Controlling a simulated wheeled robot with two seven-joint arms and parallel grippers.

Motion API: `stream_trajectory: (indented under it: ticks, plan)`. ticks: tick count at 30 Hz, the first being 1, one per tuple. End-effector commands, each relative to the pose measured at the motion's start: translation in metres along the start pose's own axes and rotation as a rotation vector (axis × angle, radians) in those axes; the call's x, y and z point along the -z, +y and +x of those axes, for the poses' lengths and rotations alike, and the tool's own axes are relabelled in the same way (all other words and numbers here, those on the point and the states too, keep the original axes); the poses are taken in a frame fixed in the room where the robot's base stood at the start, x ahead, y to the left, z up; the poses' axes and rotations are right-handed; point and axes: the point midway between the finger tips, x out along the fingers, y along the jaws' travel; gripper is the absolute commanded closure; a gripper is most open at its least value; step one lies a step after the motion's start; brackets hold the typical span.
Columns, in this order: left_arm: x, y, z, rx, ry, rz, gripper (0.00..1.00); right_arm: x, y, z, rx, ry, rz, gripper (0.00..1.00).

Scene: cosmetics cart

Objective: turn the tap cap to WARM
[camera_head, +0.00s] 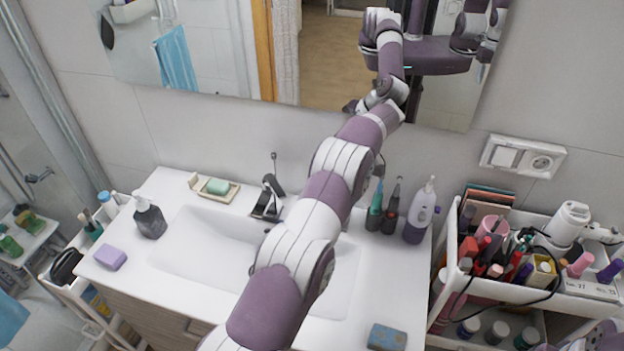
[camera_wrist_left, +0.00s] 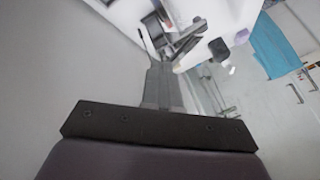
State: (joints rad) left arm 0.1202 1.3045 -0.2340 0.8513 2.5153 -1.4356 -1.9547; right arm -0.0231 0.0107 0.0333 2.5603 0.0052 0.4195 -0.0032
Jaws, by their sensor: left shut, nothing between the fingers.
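The tap (camera_head: 268,200), dark and chrome, stands at the back of the white sink, with a thin upright piece behind it. In the wrist view the tap (camera_wrist_left: 178,38) shows just beyond my fingertips. My left gripper (camera_wrist_left: 158,68) is shut and empty, its fingers pointing towards the tap. I cannot tell whether the fingertips touch it. In the head view my left arm crosses the sink up to the mirror and hides the gripper. No WARM mark is readable, so the cap's setting cannot be told. My right gripper is out of view.
Left of the tap are a green soap on a dish (camera_head: 217,187), a dark dispenser (camera_head: 149,217) and a purple soap (camera_head: 110,257). Toothbrushes (camera_head: 375,207) and a white-purple bottle (camera_head: 421,212) stand right of my arm. A crowded cart (camera_head: 449,290) is at right. The mirror (camera_head: 220,60) hangs behind.

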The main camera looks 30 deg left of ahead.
Motion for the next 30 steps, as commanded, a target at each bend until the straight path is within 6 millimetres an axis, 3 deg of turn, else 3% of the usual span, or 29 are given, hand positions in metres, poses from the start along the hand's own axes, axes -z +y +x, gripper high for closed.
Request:
stream_trajectory:
  ticks: [14,15,20,30]
  plan:
    - [0.002,-0.004,0.092,0.003,0.001,-0.001,1.0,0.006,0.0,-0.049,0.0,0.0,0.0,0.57]
    - [0.006,-0.015,0.09,0.003,0.001,-0.002,1.0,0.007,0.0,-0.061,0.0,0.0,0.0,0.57]
    - [0.003,-0.031,0.103,0.002,0.003,-0.002,1.0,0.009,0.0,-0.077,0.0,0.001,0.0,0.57]
    - [0.001,-0.036,0.112,-0.002,0.004,-0.003,1.0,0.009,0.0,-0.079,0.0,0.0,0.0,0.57]
